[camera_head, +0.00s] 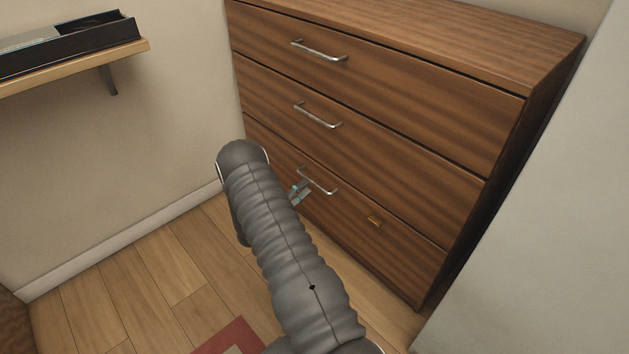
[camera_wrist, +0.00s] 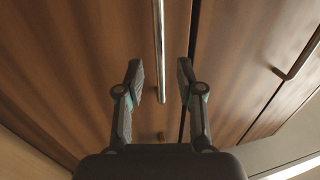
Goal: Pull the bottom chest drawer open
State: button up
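The wooden chest (camera_head: 420,60) has three stacked drawers, each with a silver bar handle. The bottom drawer (camera_head: 400,250) looks flush with the chest front. Its handle (camera_head: 318,182) is partly beside my gripper (camera_head: 299,192) in the head view. In the wrist view my gripper (camera_wrist: 161,82) is open, with one finger on each side of the bottom handle (camera_wrist: 158,45). Gaps show between the bar and both fingers. The bar's near end lies between the fingertips. My arm hides the lower left part of the chest front in the head view.
A small brass-coloured piece (camera_head: 374,221) sits on the bottom drawer. A wall shelf (camera_head: 75,68) holding a black tray (camera_head: 70,45) is at the upper left. A pale wall (camera_head: 545,220) stands close on the right. Wooden floor (camera_head: 150,280) and part of a red rug (camera_head: 228,340) lie in front.

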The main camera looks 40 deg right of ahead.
aim_at(312, 181)
jog(key=shift+x, duration=2.25)
